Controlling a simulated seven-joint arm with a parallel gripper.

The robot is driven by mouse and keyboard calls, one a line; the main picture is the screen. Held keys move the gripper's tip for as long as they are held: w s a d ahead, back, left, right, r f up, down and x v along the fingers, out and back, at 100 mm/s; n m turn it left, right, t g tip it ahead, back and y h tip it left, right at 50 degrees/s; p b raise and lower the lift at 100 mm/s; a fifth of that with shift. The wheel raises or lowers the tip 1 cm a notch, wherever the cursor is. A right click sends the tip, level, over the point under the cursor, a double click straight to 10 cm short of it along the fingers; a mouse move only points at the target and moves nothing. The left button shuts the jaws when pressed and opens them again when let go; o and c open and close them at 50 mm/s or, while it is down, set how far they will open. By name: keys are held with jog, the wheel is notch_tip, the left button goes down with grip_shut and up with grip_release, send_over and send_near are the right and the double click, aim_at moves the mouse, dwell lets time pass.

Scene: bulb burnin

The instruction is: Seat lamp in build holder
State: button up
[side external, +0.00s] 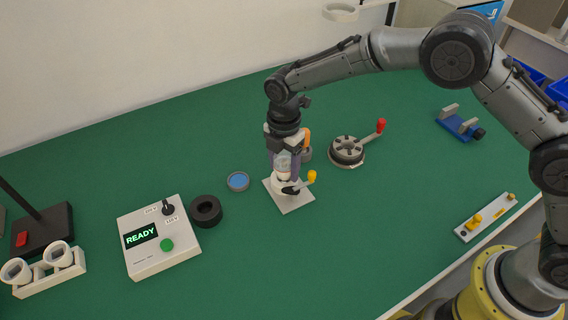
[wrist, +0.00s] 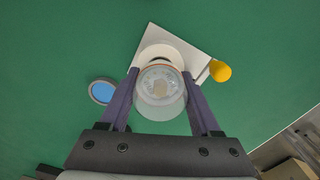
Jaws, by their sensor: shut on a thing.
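The lamp, a clear round bulb (wrist: 160,92), is between the two fingers of my gripper (wrist: 160,85), which is shut on it. In the side view the bulb (side external: 283,162) shows between the fingers of my gripper (side external: 284,163), upright over the build holder. The build holder has a white square base plate (side external: 294,204), a white round socket and a yellow-knobbed lever (side external: 311,176). In the wrist view the white plate (wrist: 150,38) and the yellow knob (wrist: 220,71) lie beyond the bulb. The lamp's lower end is hidden, so I cannot tell how deep it sits.
A blue-topped round dish (side external: 238,181) and a black ring (side external: 206,211) lie left of the holder. A control box (side external: 160,240) reads READY. A red-handled round fixture (side external: 347,151) stands to the right. White cups in a rack (side external: 50,268) stand far left. The front mat is clear.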

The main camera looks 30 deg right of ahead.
jog(key=o, duration=1.4)
jog(key=shift+r, duration=0.1)
notch_tip(320, 180, up, 14)
jog(key=shift+f, duration=0.2)
